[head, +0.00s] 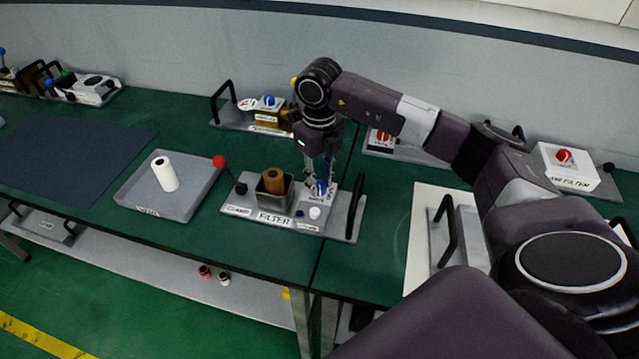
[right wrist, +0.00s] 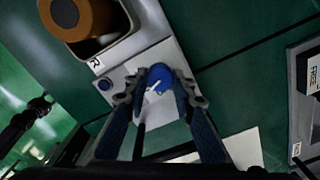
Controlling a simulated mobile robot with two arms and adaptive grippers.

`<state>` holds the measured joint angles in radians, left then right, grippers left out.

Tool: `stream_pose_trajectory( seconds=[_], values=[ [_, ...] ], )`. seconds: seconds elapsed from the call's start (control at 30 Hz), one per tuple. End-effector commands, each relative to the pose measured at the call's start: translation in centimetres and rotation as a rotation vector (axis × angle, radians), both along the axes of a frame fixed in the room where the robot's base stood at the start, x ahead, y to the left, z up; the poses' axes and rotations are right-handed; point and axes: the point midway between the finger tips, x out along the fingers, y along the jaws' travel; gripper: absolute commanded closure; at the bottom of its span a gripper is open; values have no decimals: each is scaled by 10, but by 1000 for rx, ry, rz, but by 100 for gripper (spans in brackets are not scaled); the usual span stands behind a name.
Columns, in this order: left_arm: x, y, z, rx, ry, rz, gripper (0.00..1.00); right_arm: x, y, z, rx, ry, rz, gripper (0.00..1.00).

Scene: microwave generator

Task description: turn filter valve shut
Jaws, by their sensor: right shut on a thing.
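The filter module (head: 262,214) is a grey plate with a "FILTER" label on the green bench. It bears a brown cylinder (head: 272,180) in a square metal holder and a blue valve knob (head: 321,187) at its right. My right gripper (head: 318,172) reaches down from above onto the blue knob. In the right wrist view the blue knob (right wrist: 160,77) sits between the fingertips of my right gripper (right wrist: 158,92), which is shut on it. A white line shows on the knob. My left gripper is in neither view.
A red-tipped lever (head: 219,161) rises at the module's left, and a black handle (head: 354,205) stands close at its right. A grey tray (head: 195,195) with a white roll (head: 165,174) lies further left. An air filter box (head: 567,167) with a red knob stands at the right.

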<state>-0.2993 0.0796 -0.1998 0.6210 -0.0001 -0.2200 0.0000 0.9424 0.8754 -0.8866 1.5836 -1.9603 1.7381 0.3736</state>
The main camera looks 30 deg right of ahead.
Motion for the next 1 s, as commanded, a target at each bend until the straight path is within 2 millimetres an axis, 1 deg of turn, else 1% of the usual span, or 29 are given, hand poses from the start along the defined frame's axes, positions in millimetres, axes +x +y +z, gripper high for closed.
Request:
stream_pose_trajectory(
  seconds=[0.03,0.2,0.5,0.7,1.0],
  values=[
    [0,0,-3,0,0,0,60,1,0,0,-1,-2,-40,100],
    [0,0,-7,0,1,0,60,1,0,0,-1,-3,-171,100],
    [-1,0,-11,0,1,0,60,1,0,0,0,-2,-320,100],
    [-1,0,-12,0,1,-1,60,1,0,1,0,-2,-361,100],
    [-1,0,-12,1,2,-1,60,1,0,1,0,-2,-372,100]
  ],
)
